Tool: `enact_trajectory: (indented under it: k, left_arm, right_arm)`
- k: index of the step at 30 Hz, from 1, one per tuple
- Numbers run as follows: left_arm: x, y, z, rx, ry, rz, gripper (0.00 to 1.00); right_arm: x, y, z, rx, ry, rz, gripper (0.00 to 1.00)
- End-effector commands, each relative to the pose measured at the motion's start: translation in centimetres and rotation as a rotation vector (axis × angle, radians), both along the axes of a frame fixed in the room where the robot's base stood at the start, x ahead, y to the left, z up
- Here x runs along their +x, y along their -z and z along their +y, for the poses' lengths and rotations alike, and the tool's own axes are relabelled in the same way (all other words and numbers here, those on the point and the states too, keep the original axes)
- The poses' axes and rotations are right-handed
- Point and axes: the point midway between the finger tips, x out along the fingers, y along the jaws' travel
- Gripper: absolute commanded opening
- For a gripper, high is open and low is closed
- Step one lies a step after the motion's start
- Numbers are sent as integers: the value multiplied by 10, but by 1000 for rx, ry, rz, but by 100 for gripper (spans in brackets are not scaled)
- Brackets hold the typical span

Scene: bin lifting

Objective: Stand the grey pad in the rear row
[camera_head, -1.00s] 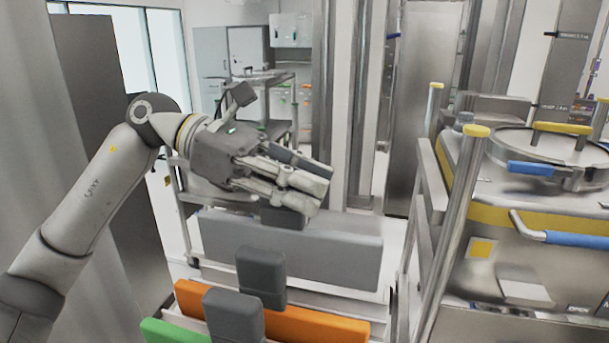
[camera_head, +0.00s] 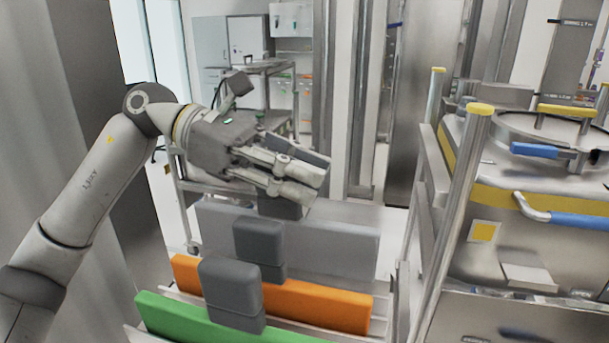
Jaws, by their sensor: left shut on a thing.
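The grey pad (camera_head: 345,245) is a long flat panel standing upright behind the orange pad (camera_head: 330,309), with a dark handle block on its top edge. My left gripper (camera_head: 305,185) is shut on that handle block. The orange pad hides the grey pad's lower edge, so I cannot tell whether it touches the rack. The green pad (camera_head: 180,319) stands in front of the orange one. My right gripper is out of view.
Dark grey handle blocks (camera_head: 259,245) rise from the orange and green pads. A steel machine with yellow-capped posts (camera_head: 480,108) and blue handles stands close on the right. A metal cart (camera_head: 270,70) stands behind.

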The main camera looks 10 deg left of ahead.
Motion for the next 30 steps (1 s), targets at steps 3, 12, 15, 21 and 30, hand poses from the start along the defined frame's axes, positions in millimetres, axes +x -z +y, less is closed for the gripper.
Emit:
enact_trajectory:
  k: [3,12,15,21,30]
  left_arm:
    - [0,-1,1,-2,-1,-1,0]
    - [0,-1,1,-3,-1,-1,0]
    - [0,0,1,-3,-1,-1,0]
    - [0,6,1,-3,-1,0,0]
    - [0,15,1,-3,-1,-1,0]
  right_arm:
    - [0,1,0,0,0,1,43]
    - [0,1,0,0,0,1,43]
    - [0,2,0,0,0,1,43]
    - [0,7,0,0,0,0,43]
    - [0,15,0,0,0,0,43]
